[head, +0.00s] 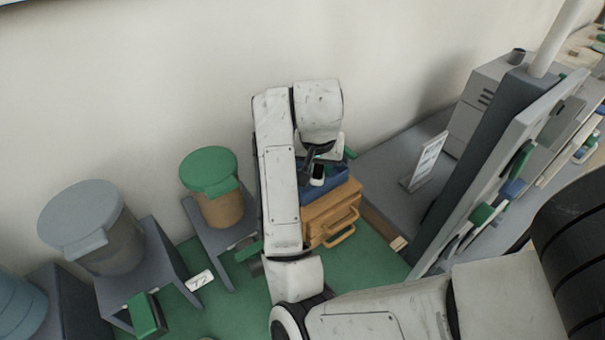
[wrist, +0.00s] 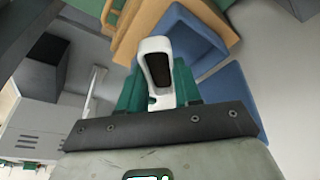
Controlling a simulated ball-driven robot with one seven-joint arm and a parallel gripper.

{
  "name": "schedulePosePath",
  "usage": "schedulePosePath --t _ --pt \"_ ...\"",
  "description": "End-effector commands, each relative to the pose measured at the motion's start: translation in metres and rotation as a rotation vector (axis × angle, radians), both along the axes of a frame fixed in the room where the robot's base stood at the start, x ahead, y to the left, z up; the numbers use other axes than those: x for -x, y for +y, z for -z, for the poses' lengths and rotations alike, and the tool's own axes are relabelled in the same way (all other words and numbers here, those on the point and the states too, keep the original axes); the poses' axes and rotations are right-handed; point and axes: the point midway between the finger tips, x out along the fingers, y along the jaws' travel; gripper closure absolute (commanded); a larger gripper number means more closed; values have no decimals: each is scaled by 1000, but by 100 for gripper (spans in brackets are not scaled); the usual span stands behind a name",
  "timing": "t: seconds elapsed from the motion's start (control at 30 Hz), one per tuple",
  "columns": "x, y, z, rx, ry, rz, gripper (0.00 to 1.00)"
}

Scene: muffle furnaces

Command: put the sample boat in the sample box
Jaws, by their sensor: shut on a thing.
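The sample boat, a small white oblong dish with a dark inside, is between the green fingers of my gripper (wrist: 158,92) in the wrist view (wrist: 150,47). The fingers are shut on its near end. In the head view the boat (head: 318,172) is small and partly hidden by my wrist. A blue open box (wrist: 235,92), which I take to be the sample box, lies under and beside the boat in the wrist view. In the head view its blue side (head: 335,177) shows on top of an orange drawer unit. I cannot tell whether the boat touches the box.
The orange drawer unit (head: 318,213) has protruding handles at its front. A green-lidded pot (head: 217,205) and a grey-lidded pot (head: 105,245) stand on grey stands to the left. A white sign (head: 427,162) stands right of the box. The wall is close behind.

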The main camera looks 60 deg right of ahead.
Motion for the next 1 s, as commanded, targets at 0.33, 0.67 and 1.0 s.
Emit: schedulePosePath --t 0.33,0.67,1.0 --pt "-27 -20 29 -1 2 3 100" --pt "-55 -37 59 -2 3 1 100" --pt "-62 -42 90 -2 6 -2 100"
